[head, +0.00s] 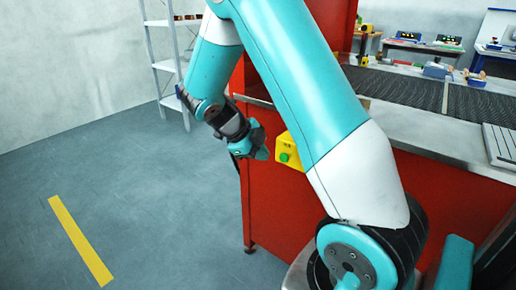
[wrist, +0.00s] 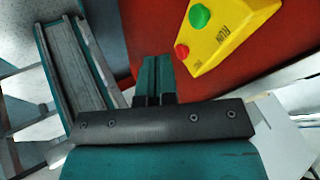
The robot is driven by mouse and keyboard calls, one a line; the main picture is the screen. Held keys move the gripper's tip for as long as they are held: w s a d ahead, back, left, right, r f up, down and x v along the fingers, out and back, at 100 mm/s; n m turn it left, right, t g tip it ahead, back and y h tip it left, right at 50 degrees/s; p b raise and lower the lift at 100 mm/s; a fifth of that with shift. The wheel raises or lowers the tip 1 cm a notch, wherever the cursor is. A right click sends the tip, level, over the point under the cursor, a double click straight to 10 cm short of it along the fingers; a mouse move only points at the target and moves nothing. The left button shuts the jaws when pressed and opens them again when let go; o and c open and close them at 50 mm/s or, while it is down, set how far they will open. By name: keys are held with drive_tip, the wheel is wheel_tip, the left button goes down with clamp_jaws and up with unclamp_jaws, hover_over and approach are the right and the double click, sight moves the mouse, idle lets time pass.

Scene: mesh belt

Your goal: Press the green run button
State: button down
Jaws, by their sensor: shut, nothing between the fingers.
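The yellow control box (head: 295,147) is mounted on the red side of the belt housing in the head view, partly hidden behind my arm. Its green run button (head: 285,157) shows there. In the wrist view the yellow box (wrist: 235,32) is at the top right, tilted, with the green button (wrist: 200,16) beside upside-down "RUN" lettering. A smaller red button (wrist: 181,51) is at its lower left corner. My gripper (head: 262,154) is shut and empty, just left of the box in the head view. Its closed fingers (wrist: 156,70) are apart from the buttons in the wrist view.
The red housing (head: 270,205) stands beside open grey floor with a yellow stripe (head: 80,240). A metal shelf (head: 166,65) is at the back left. The dark mesh belt (head: 410,90) and several small items on benches lie behind my arm.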

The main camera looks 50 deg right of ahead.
sight(284, 157)
drive_tip(key=d+f, duration=0.1)
drive_tip(key=d, duration=0.1)
drive_tip(key=d+f, duration=0.3)
drive_tip(key=d, duration=0.2)
drive_tip(key=shift+s+f+p, duration=0.3)
drive_tip(key=shift+s, duration=0.1)
